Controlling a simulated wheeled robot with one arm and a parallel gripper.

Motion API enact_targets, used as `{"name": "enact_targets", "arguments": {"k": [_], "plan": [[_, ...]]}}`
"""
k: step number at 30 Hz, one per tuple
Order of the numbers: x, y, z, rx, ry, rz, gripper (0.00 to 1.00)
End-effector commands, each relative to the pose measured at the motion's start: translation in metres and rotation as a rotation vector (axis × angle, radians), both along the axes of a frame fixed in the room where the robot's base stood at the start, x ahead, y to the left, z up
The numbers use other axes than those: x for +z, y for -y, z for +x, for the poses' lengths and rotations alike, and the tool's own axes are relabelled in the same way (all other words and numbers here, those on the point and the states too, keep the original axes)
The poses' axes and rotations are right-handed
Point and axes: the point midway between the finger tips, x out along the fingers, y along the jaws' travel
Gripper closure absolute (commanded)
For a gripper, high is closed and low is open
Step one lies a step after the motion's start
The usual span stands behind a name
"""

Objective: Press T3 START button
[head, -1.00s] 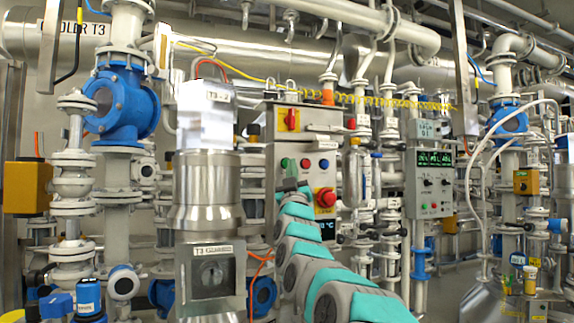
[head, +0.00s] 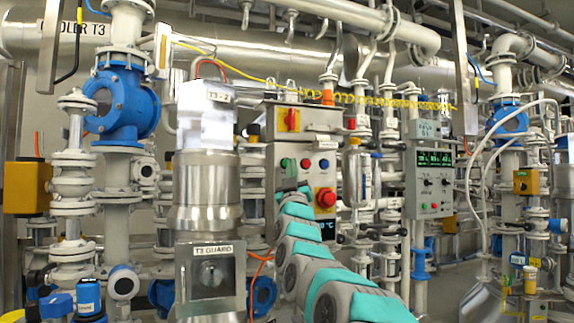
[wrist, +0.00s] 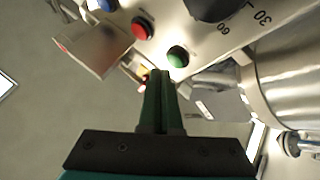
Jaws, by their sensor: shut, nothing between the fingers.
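The control box (head: 273,190) stands at mid-picture in the head view. Its face has a green button (head: 284,162), a red button (head: 305,163) and a blue button (head: 323,163) in a row. In the wrist view the green button (wrist: 178,57) lies just beyond and right of the fingertips, with the red button (wrist: 143,28) further left. My gripper (wrist: 160,74) is shut and empty, apparently short of the panel face. In the head view its end shows just below the green button. The button labels are too small to read.
A red emergency knob on yellow (head: 325,197) sits lower right on the box. A steel vessel labelled T3 GUARD (head: 212,275) stands close left of my arm. A grey panel with a green display (head: 430,160) is to the right. Pipes crowd both sides.

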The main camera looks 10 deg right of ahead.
Motion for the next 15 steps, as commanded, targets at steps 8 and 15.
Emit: {"name": "enact_targets", "arguments": {"k": [8, 15], "plan": [[-0.0006, -0.0006, 0.0053, -0.001, -0.001, 0.000, 1.00], [-0.0004, -0.0012, 0.0087, 0.000, -0.001, 0.000, 1.00]]}}
